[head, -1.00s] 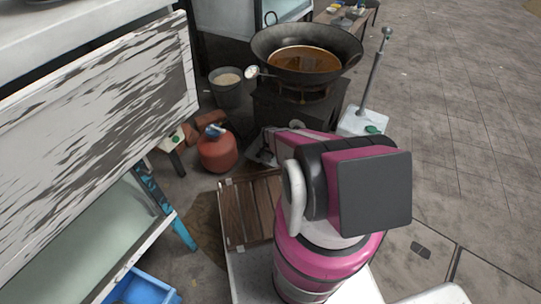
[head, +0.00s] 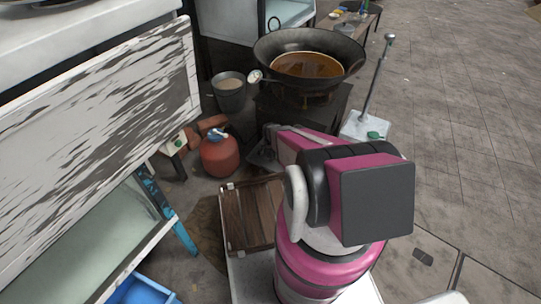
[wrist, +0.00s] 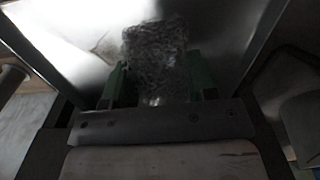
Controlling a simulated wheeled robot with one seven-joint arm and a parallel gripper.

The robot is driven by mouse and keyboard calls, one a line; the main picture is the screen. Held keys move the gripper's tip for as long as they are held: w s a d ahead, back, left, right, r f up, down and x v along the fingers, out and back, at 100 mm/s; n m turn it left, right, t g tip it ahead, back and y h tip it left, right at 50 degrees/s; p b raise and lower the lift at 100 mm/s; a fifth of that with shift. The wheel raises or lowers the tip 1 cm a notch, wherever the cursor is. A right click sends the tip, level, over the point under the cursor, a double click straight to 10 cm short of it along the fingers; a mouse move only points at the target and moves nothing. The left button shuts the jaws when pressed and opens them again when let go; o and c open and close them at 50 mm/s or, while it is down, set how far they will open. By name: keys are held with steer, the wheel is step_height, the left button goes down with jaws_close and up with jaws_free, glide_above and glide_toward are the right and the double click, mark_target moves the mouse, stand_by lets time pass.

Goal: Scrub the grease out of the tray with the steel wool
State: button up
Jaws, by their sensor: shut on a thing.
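In the wrist view my gripper (wrist: 158,80) has its two green fingers closed on the steel wool (wrist: 155,50), a grey, tangled, shiny pad that sticks out past the fingertips. The steel wool is over the tray (wrist: 222,40), a smooth grey metal surface with bright reflections and straight edges on both sides. I cannot tell whether the pad touches the tray's bottom. A bright patch with dark streaks shows at the tray's upper left; I cannot tell whether this is grease. In the head view my arm hides the gripper and the steel wool.
A large wok (head: 308,57) of brown liquid stands on a dark stove behind my arm. A red gas bottle (head: 220,155), a grey bucket (head: 229,98) and a wooden slatted board (head: 248,215) are left of my arm. Open paving lies to the right.

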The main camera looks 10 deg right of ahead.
steer(key=shift+r, duration=0.1)
steer(key=shift+r, duration=1.45)
